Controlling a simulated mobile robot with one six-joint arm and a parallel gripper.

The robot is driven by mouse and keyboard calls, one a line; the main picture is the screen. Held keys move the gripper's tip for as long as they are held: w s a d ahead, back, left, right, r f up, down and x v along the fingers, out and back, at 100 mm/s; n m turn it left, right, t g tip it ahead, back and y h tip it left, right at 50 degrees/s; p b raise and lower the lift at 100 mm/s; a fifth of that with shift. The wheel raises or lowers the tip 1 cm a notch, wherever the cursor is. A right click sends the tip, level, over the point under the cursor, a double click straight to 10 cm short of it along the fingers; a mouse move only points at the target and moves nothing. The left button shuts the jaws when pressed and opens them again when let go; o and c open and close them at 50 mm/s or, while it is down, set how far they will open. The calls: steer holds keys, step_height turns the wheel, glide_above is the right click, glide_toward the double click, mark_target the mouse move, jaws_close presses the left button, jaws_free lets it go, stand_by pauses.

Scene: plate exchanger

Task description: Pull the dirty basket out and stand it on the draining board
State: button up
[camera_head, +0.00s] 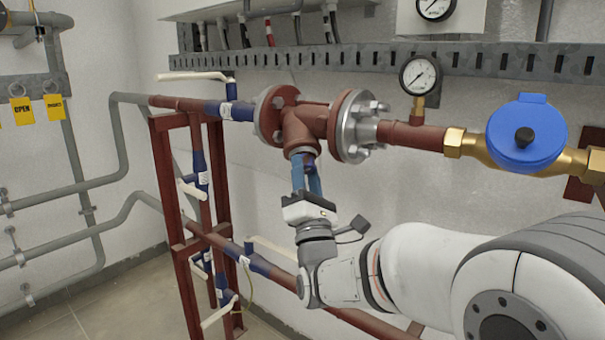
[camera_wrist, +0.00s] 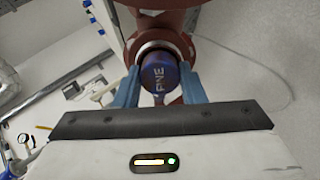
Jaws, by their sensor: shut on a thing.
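The basket (camera_wrist: 160,72) shows as a dark blue round end with white lettering in the wrist view. It sits in the grey ring at the mouth of the red strainer body (camera_wrist: 165,22). In the head view the strainer body (camera_head: 300,130) is a red branched fitting in the pipe, its mouth facing down. A small purple-blue part of the basket (camera_head: 309,160) shows just below that mouth. My gripper (camera_head: 307,175) reaches up from below, its blue fingers shut on the basket's end from both sides. The rest of the basket is hidden inside. I cannot make out a draining board.
A red steel frame (camera_head: 165,185) stands left of my arm. A white lever (camera_head: 192,76) is left of the strainer. A pressure gauge (camera_head: 419,75) and a blue round-topped brass fitting (camera_head: 526,134) are to the right. A lower red pipe (camera_head: 283,278) runs behind my arm.

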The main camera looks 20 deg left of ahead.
stand_by(0.3)
steer(key=shift+s+d+f+b, duration=0.15)
steer(key=shift+f+b, duration=0.25)
steer(key=shift+b, duration=0.05)
steer(key=shift+b+v, duration=2)
steer(key=shift+v, duration=0.15)
steer(key=shift+s+r, duration=0.15)
steer(key=b+v, duration=0.2)
steer(key=shift+s+d, duration=0.1)
steer(key=shift+s, duration=0.1)
steer(key=shift+f, duration=0.2)
steer(key=v, duration=0.5)
